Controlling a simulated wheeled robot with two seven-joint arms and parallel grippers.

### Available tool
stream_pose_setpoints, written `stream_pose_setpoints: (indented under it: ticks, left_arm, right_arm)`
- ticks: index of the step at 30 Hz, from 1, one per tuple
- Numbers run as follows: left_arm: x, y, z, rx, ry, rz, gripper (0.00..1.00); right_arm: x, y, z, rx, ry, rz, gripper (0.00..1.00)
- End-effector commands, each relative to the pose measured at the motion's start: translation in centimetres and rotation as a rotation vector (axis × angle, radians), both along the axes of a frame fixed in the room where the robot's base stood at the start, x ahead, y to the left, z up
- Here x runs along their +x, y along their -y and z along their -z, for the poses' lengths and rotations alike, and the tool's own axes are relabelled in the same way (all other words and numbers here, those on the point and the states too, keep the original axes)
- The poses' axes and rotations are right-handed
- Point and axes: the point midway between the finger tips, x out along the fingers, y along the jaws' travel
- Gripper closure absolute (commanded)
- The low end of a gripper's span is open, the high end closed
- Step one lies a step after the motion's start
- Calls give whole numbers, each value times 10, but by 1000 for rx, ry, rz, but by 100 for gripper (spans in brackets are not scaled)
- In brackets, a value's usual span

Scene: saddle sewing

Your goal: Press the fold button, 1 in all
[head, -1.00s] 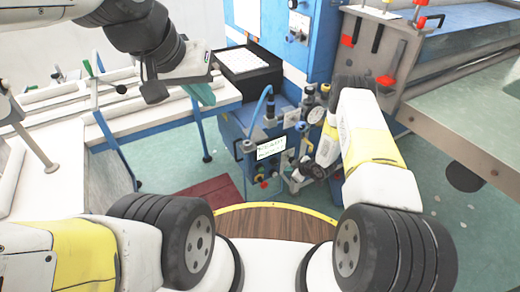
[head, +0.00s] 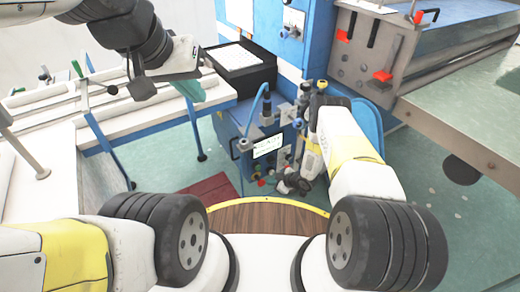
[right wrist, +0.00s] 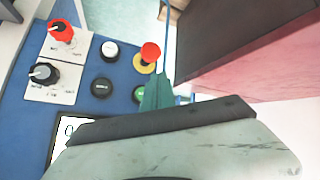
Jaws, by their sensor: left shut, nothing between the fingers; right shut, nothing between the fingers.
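A blue control box (head: 235,153) with a white label and small buttons stands below the middle of the head view. Button lettering is too small to tell which is fold. My right gripper (right wrist: 158,92) is shut and empty, its teal fingers over the panel's edge beside the green button; contact is unclear.
A black box (head: 240,66) stands behind the control box on the left. A grey machine (head: 380,50) with red handles and a pale bench (head: 465,105) lie to the right. Valves and gauges (head: 303,100) crowd beside the control box.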

Motion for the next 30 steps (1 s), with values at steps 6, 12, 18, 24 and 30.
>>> stream_pose_setpoints:
  ticks: [6,12,18,24,30]
  left_arm:
    - [0,0,0,0,0,0,100]
    - [0,0,0,0,0,0,100]
    - [0,0,0,0,0,0,100]
    - [0,0,0,0,0,0,100]
    - [0,0,0,0,0,0,100]
  right_arm:
    - [27,-19,0,0,1,-3,100]
    - [45,-31,0,0,1,-2,100]
    - [52,-36,0,0,-1,-1,100]
    - [53,-36,0,0,-1,-1,100]
    - [53,-36,0,0,-1,-1,100]
